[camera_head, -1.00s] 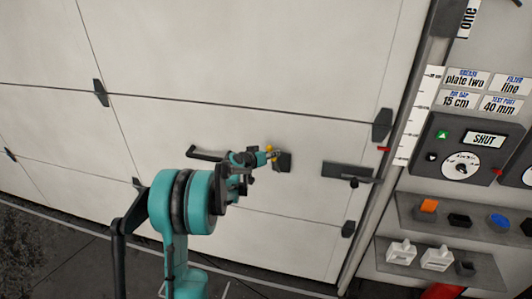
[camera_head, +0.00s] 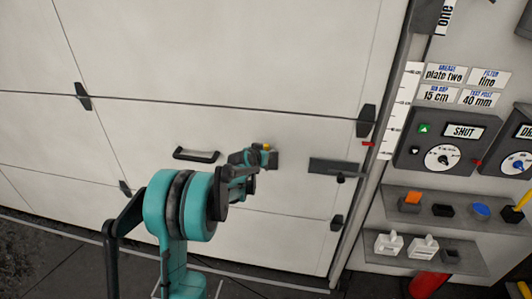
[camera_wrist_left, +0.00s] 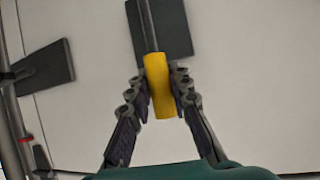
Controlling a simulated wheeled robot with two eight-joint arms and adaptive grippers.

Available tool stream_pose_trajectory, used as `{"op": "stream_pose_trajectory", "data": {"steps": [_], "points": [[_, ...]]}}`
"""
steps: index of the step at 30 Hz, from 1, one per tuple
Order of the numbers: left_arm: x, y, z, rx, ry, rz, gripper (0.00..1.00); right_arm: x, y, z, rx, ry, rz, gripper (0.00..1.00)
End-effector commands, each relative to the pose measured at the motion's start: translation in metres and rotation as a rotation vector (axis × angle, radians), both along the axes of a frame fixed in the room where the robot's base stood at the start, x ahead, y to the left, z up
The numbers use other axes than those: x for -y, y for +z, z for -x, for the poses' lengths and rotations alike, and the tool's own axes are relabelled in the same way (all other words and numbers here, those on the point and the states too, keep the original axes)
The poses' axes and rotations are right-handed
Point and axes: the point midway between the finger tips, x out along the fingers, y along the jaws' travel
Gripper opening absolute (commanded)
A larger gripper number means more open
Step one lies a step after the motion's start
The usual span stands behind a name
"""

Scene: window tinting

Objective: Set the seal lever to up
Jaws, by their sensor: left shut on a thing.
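The seal lever, with a yellow grip (camera_wrist_left: 159,86) and a dark rod, stands out from a dark plate (camera_wrist_left: 178,25) on the white door. In the head view, the yellow tip (camera_head: 267,147) shows just above my left gripper (camera_head: 262,158), at the plate. My left gripper (camera_wrist_left: 160,92) is shut on the yellow grip, with one finger on each side. The gripper partly hides the lever in the head view, so its exact angle is hard to tell. My right gripper is not in view.
A dark bar handle (camera_head: 196,154) is on the door left of the lever. A dark latch plate (camera_head: 333,167) is to the right. Further right, a panel reads SHUT (camera_head: 460,132), above shelves (camera_head: 422,198) with small parts. A red cylinder (camera_head: 428,286) stands below.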

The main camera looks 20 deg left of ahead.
Motion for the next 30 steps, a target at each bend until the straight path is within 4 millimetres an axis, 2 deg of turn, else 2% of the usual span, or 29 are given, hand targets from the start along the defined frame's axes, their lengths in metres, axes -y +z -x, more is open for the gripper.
{"op": "stream_pose_trajectory", "data": {"steps": [4, 5, 7, 16, 20, 30], "points": [[0.001, -0.001, 0.0, -0.002, -0.004, -0.001, 0.0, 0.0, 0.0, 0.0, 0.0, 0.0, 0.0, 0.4], [0.001, -0.001, 0.0, -0.002, -0.004, -0.001, 0.22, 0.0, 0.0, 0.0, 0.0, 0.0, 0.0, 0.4], [0.001, -0.001, 0.0, -0.002, -0.004, 0.0, 0.4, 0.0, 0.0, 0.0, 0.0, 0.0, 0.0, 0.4], [0.001, 0.0, 0.001, -0.001, -0.002, 0.001, 0.41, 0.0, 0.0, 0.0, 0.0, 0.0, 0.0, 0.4], [0.001, 0.004, 0.008, -0.001, -0.001, 0.001, 0.41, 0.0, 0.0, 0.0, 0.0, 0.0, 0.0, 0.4], [0.004, 0.036, 0.067, -0.002, -0.001, 0.001, 0.41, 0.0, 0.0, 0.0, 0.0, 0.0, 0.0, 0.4]]}}
